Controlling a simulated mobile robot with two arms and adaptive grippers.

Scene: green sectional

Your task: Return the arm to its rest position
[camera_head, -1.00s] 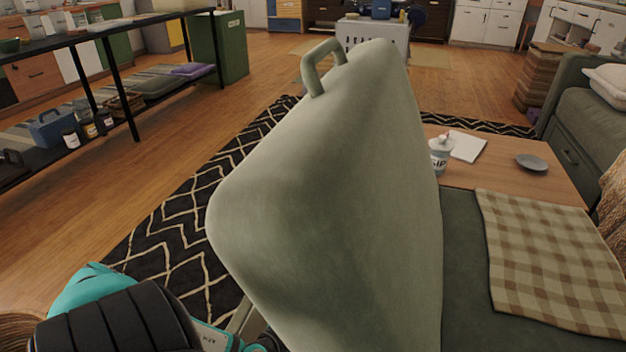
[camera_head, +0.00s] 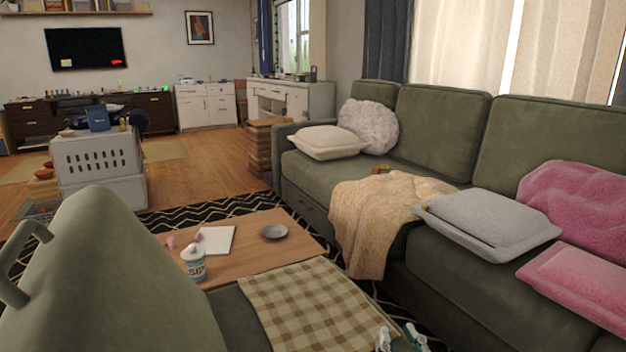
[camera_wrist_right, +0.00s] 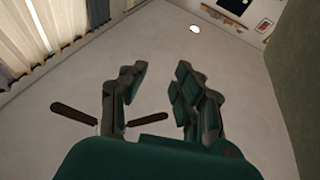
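My right gripper (camera_head: 398,337) shows only by its fingertips at the bottom edge of the head view, in front of the checkered cloth's near right corner. In the right wrist view the right gripper (camera_wrist_right: 160,70) has its two dark, teal-padded fingers apart, with nothing between them. That view looks past the fingers to the pale ceiling, curtains and a wall with pictures. My left gripper is not in view.
A green sofa (camera_head: 425,133) with pillows and a beige blanket (camera_head: 370,215) runs along the right. A large green backrest (camera_head: 105,285) fills the lower left.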

